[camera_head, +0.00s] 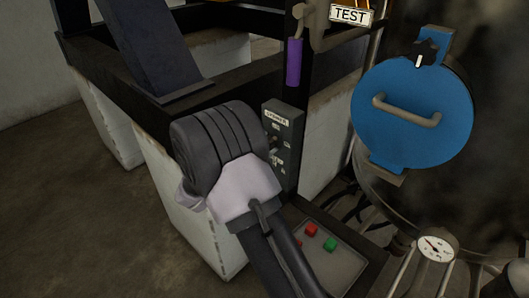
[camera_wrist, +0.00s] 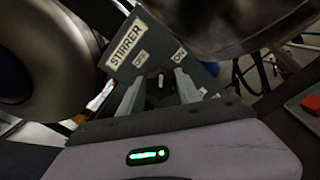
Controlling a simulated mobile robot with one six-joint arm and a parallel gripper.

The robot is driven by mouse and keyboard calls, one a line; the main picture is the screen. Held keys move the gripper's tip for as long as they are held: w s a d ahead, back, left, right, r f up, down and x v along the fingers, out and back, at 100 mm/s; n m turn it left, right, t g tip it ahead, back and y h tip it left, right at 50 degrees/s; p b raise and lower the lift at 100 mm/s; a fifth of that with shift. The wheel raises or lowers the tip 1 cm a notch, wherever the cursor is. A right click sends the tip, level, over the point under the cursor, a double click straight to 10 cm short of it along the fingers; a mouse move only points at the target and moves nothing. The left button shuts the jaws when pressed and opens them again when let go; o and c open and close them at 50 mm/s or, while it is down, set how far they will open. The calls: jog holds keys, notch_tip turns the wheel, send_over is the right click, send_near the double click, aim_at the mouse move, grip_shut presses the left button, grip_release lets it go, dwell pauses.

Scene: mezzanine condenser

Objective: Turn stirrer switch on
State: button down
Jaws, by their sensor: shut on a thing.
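The grey stirrer box (camera_head: 288,125) stands upright behind my gripper in the head view, with a STIRRER label at its top.
A round blue hatch (camera_head: 410,125) with a handle and a gauge (camera_head: 436,246) are to the right. A purple-gripped lever (camera_head: 294,62) hangs above, near a TEST sign (camera_head: 350,15).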

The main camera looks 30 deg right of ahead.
jog(key=m+b, duration=0.3)
jog(key=b, duration=0.1)
jog(key=m+b, duration=0.4)
jog(key=shift+s+f+m, duration=0.1)
jog(key=shift+f+m, duration=0.1)
jog(key=shift+m, duration=0.1)
jog(key=shift+r+b, duration=0.1)
jog(key=shift+b, duration=0.2)
jog(key=c, duration=0.8)
grip_release()
jog(key=shift+c, duration=0.2)
jog(key=shift+a, duration=0.1)
jog(key=p+v, duration=0.4)
jog(key=v, duration=1.3)
jog(key=shift+p, duration=0.3)
